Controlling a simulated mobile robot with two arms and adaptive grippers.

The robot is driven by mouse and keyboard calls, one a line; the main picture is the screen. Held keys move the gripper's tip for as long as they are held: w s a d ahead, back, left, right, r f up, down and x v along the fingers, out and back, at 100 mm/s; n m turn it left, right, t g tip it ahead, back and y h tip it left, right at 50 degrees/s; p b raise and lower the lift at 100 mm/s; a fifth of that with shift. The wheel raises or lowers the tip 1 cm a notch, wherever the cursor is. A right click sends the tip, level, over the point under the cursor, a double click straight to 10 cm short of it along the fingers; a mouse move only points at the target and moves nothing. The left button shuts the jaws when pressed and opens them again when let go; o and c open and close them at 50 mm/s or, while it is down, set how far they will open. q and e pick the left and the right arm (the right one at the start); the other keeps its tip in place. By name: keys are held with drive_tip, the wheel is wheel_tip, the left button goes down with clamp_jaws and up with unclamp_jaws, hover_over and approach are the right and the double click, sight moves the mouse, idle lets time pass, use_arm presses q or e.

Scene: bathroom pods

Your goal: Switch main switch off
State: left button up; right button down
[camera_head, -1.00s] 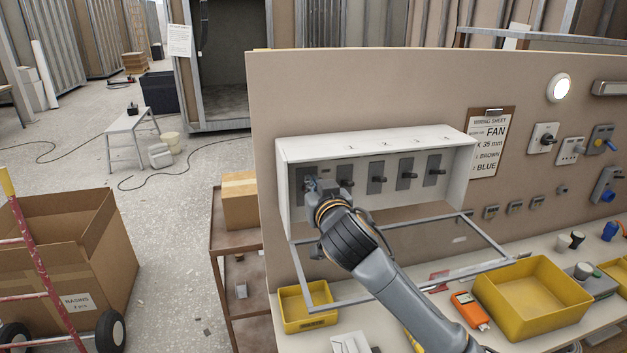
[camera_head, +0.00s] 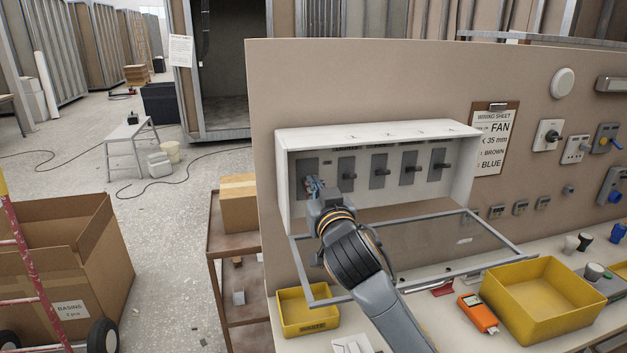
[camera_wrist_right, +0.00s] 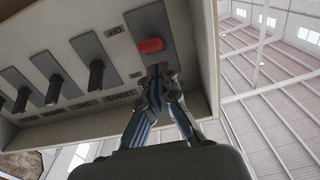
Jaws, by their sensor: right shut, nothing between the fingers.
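The main switch is a dark plate (camera_head: 307,168) at the left end of the white switch box. Its red lever (camera_wrist_right: 150,46) shows in the right wrist view, beside the OFF label (camera_wrist_right: 114,31); the ON mark (camera_wrist_right: 135,75) is nearer my fingers. My right gripper (camera_head: 313,184) is shut and empty in front of this plate, covering the lever in the head view. In the wrist view its fingertips (camera_wrist_right: 160,72) are close together, just below the red lever; I cannot tell whether they touch it. My left gripper is not in view.
Several black-lever switches (camera_head: 378,170) fill the box to the right. The clear cover (camera_head: 425,250) hangs open below. Yellow bins (camera_head: 540,297) and an orange meter (camera_head: 478,312) lie on the bench. A round lamp (camera_head: 562,83) on the panel is unlit.

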drive_tip(key=shift+s, duration=0.1)
drive_tip(key=v, duration=1.2)
